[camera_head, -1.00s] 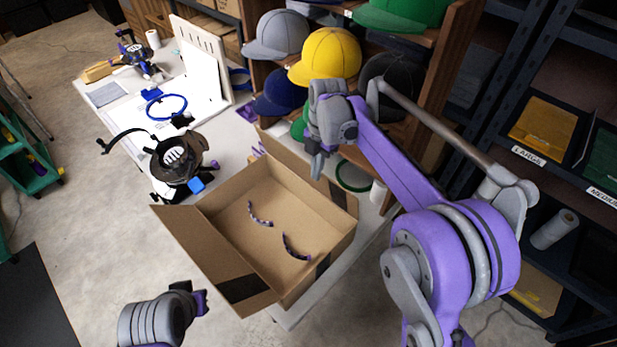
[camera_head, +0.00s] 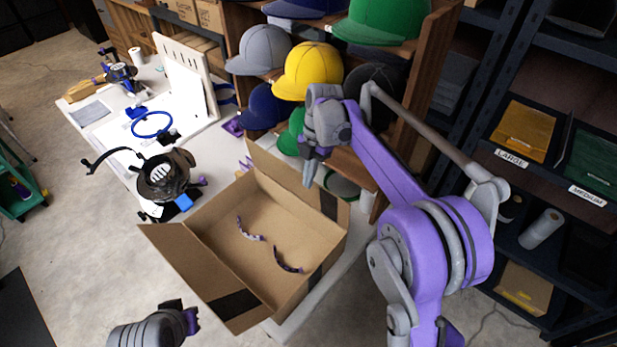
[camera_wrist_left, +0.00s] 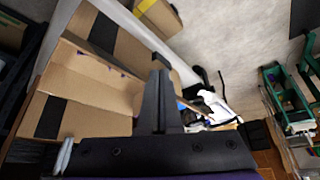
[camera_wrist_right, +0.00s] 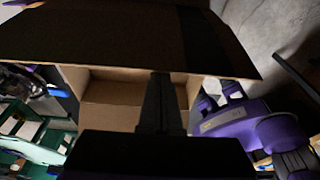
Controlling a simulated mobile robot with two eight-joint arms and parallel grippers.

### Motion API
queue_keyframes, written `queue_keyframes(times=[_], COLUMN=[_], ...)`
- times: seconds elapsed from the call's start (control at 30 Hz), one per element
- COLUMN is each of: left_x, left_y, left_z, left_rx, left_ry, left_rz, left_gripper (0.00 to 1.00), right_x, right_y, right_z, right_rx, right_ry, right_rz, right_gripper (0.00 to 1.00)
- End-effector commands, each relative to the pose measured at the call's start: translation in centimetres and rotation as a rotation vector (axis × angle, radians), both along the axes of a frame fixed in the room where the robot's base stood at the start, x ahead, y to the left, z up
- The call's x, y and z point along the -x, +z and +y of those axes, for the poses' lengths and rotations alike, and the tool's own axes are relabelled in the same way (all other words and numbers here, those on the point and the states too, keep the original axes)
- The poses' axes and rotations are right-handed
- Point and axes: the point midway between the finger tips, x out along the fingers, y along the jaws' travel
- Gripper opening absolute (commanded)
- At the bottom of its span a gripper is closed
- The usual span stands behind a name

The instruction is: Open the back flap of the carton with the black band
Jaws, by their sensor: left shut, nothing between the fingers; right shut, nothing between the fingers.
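The carton (camera_head: 292,200) stands open on the white table, with two dark curved pieces on its floor. A black band (camera_head: 234,304) crosses its front flap, which hangs outward. The back flap (camera_head: 268,166) stands up along the rear edge. My right gripper (camera_head: 310,172) is shut and empty, tip down beside the back flap's right part; contact is unclear. In the right wrist view, a shadowed cardboard panel (camera_wrist_right: 110,35) lies across the top beyond the right gripper (camera_wrist_right: 161,90). My left gripper (camera_head: 194,320) is shut and empty at front left, away from the carton; it also shows in the left wrist view (camera_wrist_left: 160,90).
Colored caps (camera_head: 307,70) fill a wooden shelf close behind the carton. A dark round machine (camera_head: 165,178) stands left of it on the table. A green ring (camera_head: 342,184) lies behind its right side. Dark shelving (camera_head: 500,130) stands right.

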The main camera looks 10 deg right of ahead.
Motion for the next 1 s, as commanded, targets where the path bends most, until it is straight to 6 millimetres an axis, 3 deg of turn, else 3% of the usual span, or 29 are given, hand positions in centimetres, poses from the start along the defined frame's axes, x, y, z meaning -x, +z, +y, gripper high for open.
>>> queue_keyframes(times=[0.4,0.57,0.7,1.0], left_x=[-0.4,-0.3,0.1,0.5], left_y=[1.1,0.8,-0.4,-1.4], left_z=[0.0,0.0,0.0,0.0], left_rx=[0.0,0.0,0.0,0.0], left_ry=[0.0,0.0,0.0,0.0], left_rz=[-0.008,-0.005,0.003,0.009], left_gripper=[0.0,0.0,0.0,0.0], right_x=[0.0,0.0,0.1,3.0], right_y=[1.6,1.1,-0.5,-1.9], right_z=[0.0,0.0,0.0,4.2], right_rx=[0.0,0.001,0.0,0.244], right_ry=[0.0,0.0,0.0,0.01], right_rz=[0.0,0.001,0.002,-0.172], right_gripper=[0.0,0.0,0.0,0.0])
